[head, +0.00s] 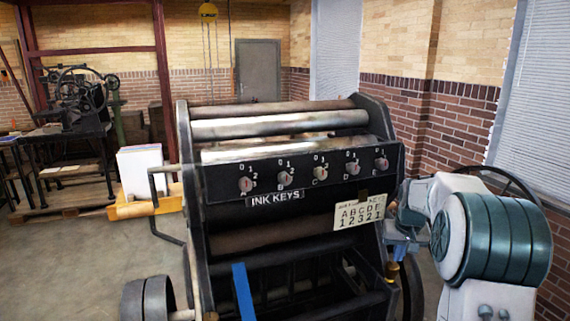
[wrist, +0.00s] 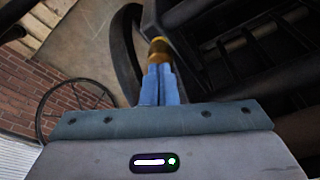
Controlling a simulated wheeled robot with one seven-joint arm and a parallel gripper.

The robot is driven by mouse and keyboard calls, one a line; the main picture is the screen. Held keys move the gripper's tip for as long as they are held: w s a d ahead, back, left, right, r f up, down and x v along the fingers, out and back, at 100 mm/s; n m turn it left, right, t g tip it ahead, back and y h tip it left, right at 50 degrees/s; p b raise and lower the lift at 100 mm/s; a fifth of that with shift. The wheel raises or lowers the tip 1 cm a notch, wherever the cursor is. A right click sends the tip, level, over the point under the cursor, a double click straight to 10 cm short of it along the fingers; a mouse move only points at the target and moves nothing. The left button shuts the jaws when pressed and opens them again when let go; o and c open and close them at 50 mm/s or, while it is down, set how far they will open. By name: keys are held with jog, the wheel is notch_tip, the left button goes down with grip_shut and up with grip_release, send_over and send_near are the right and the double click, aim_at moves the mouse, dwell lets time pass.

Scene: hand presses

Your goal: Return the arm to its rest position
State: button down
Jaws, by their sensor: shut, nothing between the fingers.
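My arm (head: 495,238) stands at the right in the head view, bent beside the black hand press (head: 225,215). In the wrist view my gripper (wrist: 160,72) has its blue fingers together with nothing between them. Just past the fingertips is a brass-coloured fitting (wrist: 158,50) by the dark press frame; I cannot tell if they touch. In the head view the fingers are mostly hidden by my arm and the press side.
The press carries a row of ink key knobs (head: 320,172) and a card (head: 360,214) reading ABCDE 12321. A spoked wheel (wrist: 75,108) stands near my gripper. A brick wall (head: 440,120) is close on the right. Open floor (head: 70,260) lies to the left.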

jog(key=s+a+r, duration=0.5)
jog(key=s+a, duration=0.1)
jog(key=s, duration=0.2)
jog(key=s+a+n, duration=0.1)
jog(key=s+a, duration=0.4)
jog(key=s, duration=0.7)
jog(key=s+a+f+n, duration=0.1)
jog(key=s+a, duration=0.3)
jog(key=s, duration=0.9)
jog(key=shift+a+f+t, duration=0.25)
jog(key=shift+a+t, duration=0.05)
jog(key=shift+a, duration=0.1)
